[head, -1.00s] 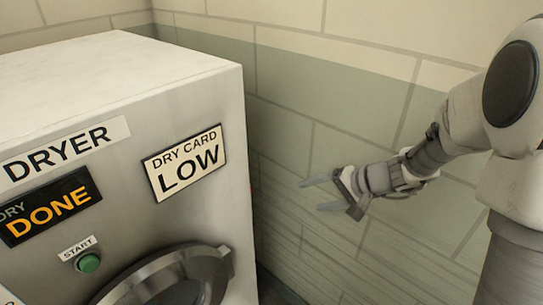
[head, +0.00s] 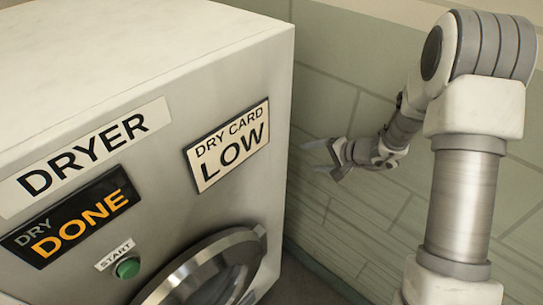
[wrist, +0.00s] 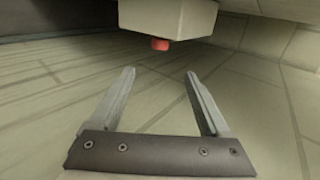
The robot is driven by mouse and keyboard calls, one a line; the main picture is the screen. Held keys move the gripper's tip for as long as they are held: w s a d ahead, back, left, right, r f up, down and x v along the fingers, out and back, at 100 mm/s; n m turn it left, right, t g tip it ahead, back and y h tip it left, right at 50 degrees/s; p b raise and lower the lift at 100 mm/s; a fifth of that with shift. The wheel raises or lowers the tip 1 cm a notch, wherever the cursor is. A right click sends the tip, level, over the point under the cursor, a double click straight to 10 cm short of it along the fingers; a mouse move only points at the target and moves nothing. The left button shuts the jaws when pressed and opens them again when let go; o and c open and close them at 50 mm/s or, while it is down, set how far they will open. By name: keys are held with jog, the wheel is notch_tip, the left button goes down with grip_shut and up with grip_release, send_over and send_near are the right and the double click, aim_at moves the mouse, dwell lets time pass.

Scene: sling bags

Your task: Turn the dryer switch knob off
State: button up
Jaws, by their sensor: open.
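The dryer (head: 165,100) is a large pale box with a "DRYER" label (head: 85,155) on its front, seen at the left in the head view. A black "DRY DONE" sign (head: 75,218) and a green start button (head: 127,267) are below the label. No switch knob can be made out in the head view. My gripper (head: 312,157) is open and empty, right of the dryer in the picture and apart from it. In the wrist view, its two fingers (wrist: 159,74) are spread with nothing between them.
A "DRY CARD LOW" sign (head: 227,146) is at the front's upper right, above the round metal door (head: 200,256). A green-grey tiled wall (head: 335,100) stands behind my arm. The wrist view shows a pale block (wrist: 168,17) with a red round part (wrist: 160,44); I cannot tell what it is.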

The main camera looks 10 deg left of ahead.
jog(key=p+x, duration=0.1)
jog(key=x, duration=1.6)
jog(key=shift+w+a+f, duration=0.1)
jog(key=shift+a, duration=0.1)
grip_shut()
